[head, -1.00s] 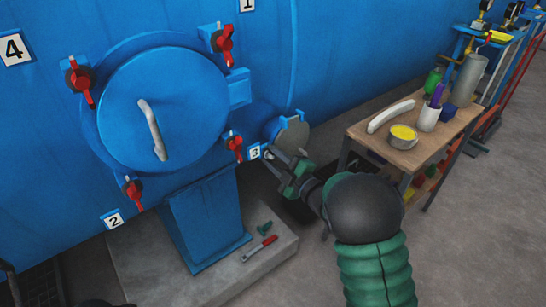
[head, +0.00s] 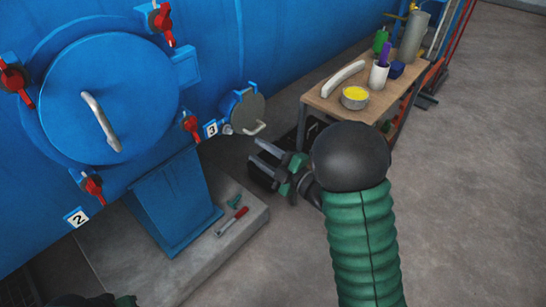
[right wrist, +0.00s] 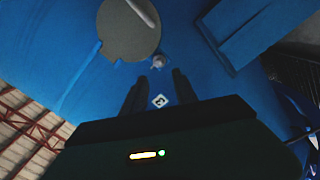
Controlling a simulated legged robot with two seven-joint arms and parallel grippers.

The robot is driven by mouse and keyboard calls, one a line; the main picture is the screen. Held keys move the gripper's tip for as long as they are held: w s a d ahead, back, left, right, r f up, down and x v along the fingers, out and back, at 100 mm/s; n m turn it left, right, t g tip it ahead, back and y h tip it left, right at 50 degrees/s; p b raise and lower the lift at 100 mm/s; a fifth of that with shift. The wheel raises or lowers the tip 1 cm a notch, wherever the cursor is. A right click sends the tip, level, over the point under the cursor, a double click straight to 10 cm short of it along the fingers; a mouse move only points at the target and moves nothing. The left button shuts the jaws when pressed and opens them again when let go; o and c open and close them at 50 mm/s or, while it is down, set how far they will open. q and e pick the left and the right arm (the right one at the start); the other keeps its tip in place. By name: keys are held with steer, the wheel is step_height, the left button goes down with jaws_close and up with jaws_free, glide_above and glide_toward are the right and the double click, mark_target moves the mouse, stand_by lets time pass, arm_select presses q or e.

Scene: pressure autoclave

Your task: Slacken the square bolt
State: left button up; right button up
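A small grey bolt (head: 228,129) sits on the blue vessel at the lower left of a small round grey hatch (head: 246,112). It also shows in the right wrist view (right wrist: 159,62), just beyond the fingertips; I cannot make out its square shape. My right gripper (head: 257,150) is open and empty, below and to the right of the bolt, apart from it. In the right wrist view its two dark fingers (right wrist: 158,82) stand apart, with the number 3 plate between them. A dark and green part of my left arm shows at the bottom left; its fingers are hidden.
A big round blue door (head: 108,98) with red clamps fills the left. A wooden table (head: 335,105) with a bowl and bottles stands at right. The floor at right is clear.

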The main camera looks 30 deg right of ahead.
steer(key=v, duration=0.5)
steer(key=shift+f, duration=0.1)
